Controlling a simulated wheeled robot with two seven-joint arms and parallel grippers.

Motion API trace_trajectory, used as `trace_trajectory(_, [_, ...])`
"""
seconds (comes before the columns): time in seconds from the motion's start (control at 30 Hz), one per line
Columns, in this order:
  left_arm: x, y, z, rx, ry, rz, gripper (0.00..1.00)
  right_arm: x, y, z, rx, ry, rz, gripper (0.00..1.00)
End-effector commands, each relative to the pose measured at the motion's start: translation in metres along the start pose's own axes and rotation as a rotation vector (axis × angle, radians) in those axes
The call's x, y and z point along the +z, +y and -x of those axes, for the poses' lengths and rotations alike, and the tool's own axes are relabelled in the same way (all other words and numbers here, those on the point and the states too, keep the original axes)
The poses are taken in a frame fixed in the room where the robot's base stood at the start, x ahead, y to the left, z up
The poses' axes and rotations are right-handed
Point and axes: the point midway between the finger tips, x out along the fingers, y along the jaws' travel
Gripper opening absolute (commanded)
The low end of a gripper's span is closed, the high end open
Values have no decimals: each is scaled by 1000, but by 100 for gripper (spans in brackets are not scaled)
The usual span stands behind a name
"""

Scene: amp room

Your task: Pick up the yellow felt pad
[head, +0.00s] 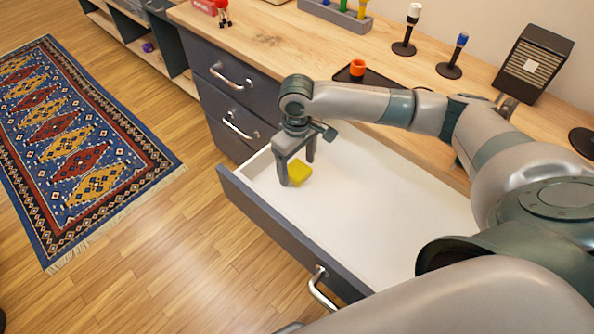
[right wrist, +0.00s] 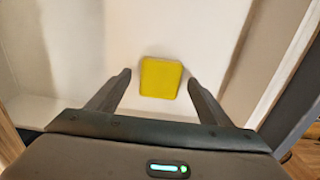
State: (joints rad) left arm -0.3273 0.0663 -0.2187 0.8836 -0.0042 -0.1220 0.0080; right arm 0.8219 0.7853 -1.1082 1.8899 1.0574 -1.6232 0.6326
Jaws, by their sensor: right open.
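The yellow felt pad (head: 299,172) lies on the white floor of the open drawer (head: 385,205), near the drawer's left end. My right gripper (head: 297,172) is over that end of the drawer, pointing down, with its fingers apart on either side of the pad in the head view. In the right wrist view the pad (right wrist: 160,78) shows whole, just beyond and between the two open fingertips (right wrist: 159,82). Nothing is held. I cannot tell the exact height of the fingertips above the drawer floor. My left gripper is not in view.
The drawer's grey front (head: 285,240) with a metal handle (head: 320,290) borders the near side. The wooden countertop (head: 290,55) runs above, holding a black tray with an orange cup (head: 357,69), stands and a dark boxy device (head: 535,62). The rest of the drawer is empty.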

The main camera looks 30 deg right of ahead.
Motion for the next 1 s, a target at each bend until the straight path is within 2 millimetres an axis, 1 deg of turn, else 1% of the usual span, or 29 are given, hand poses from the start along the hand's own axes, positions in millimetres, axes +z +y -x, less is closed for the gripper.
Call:
trace_trajectory(0.23, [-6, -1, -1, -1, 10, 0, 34, 0, 0, 0, 0, 0, 0, 73])
trace_trajectory(0.27, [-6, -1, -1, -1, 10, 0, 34, 0, 0, 0, 0, 0, 0, 66])
trace_trajectory(0.3, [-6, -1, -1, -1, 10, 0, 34, 0, 0, 0, 0, 0, 1, 56])
trace_trajectory(0.37, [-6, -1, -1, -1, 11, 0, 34, 0, 0, 0, 0, 0, 1, 42])
trace_trajectory(0.4, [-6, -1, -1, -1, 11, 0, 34, 0, 0, 0, 0, 0, 1, 32])
trace_trajectory(0.43, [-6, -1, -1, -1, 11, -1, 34, 0, 0, 0, 0, 0, 1, 29])
trace_trajectory(0.87, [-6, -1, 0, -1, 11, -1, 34, 0, 0, 1, 0, 0, 0, 29])
trace_trajectory(1.0, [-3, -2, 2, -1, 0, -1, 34, 0, 0, 3, 0, 0, 0, 29])
